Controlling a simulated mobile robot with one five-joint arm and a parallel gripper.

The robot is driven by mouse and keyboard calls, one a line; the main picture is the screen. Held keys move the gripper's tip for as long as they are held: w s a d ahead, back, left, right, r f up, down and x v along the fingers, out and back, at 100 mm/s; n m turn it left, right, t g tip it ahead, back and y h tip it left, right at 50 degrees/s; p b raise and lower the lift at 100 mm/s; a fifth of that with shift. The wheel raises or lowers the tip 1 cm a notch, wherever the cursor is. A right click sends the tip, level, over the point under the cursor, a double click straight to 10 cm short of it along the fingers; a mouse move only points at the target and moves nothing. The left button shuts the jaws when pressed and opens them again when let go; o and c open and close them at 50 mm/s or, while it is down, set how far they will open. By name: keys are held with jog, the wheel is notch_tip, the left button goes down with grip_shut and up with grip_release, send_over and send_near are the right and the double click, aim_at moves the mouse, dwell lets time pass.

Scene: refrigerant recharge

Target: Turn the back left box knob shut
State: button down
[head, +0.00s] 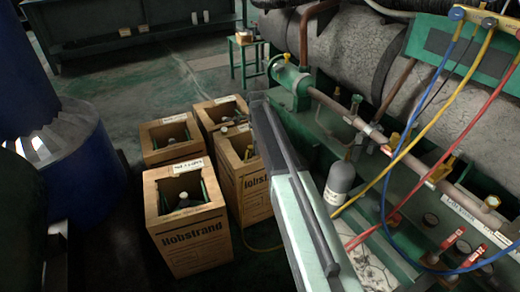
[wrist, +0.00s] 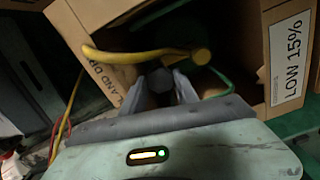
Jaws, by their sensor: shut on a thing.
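In the wrist view my gripper (wrist: 160,91) has its grey fingers on either side of a dark faceted knob (wrist: 160,78) and is shut on it. The knob is at the mouth of an open cardboard box (wrist: 120,22) labelled LOW 15%. In the head view my arm partly covers the right-hand front box (head: 257,200), and my fingertips cannot be made out. The back left box (head: 156,158) stands open with a dark top inside.
The front left box (head: 188,242) and the back right box (head: 207,108) stand close by. A grey cylinder (head: 340,182), coloured hoses and green machinery (head: 320,150) crowd the right. A blue drum (head: 75,160) is at the left.

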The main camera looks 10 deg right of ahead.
jog(key=shift+w+a, duration=0.15)
jog(key=shift+a, duration=0.05)
jog(key=c, duration=1.1)
grip_release()
jog(key=shift+o, duration=0.8)
jog(key=shift+d, duration=0.1)
notch_tip(320, 180, up, 8)
jog(key=p, duration=0.8)
jog(key=shift+f, duration=0.15)
